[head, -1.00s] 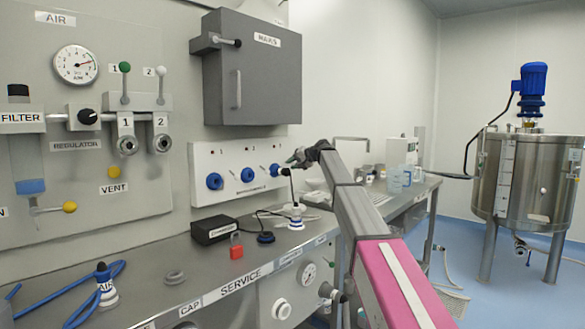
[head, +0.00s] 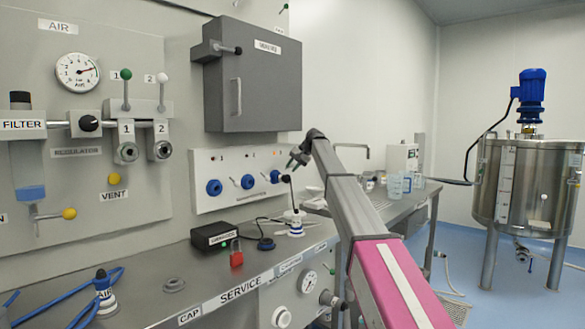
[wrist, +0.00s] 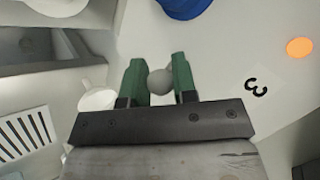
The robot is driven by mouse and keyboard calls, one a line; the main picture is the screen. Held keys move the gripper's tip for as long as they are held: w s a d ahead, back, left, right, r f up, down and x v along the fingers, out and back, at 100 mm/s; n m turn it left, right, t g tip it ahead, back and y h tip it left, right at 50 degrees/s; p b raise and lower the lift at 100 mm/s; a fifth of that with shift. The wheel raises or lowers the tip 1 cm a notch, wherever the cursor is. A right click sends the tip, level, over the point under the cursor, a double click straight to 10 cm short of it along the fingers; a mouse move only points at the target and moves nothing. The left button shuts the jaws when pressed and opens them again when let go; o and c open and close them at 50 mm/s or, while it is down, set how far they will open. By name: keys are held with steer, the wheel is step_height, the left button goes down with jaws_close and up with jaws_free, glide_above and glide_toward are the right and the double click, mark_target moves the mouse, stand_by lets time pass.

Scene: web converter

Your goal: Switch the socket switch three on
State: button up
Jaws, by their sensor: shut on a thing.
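The white socket panel (head: 228,201) on the wall carries three blue sockets; the third socket (head: 275,176) is at its right end, and a blue socket (wrist: 184,6) shows at the top of the wrist view. My gripper (head: 292,161) is in front of the panel's right end, above and right of the third socket. In the wrist view my gripper (wrist: 159,66) has its two green fingers shut on a grey ball knob (wrist: 160,81), beside the label 3 (wrist: 257,87). An orange light (wrist: 299,47) is right of the label. The lever under the knob is hidden.
A grey cabinet (head: 260,75) hangs above the panel. The steel bench below holds a black box (head: 214,236), a red padlock (head: 236,254) and a white-based plug (head: 295,227) with a cable. A tank (head: 511,186) stands far right.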

steer(key=o, duration=0.9)
steer(key=shift+r, duration=0.1)
steer(key=v, duration=1)
steer(key=shift+d+r, duration=0.2)
steer(key=shift+d, duration=0.1)
steer(key=shift+s, duration=0.1)
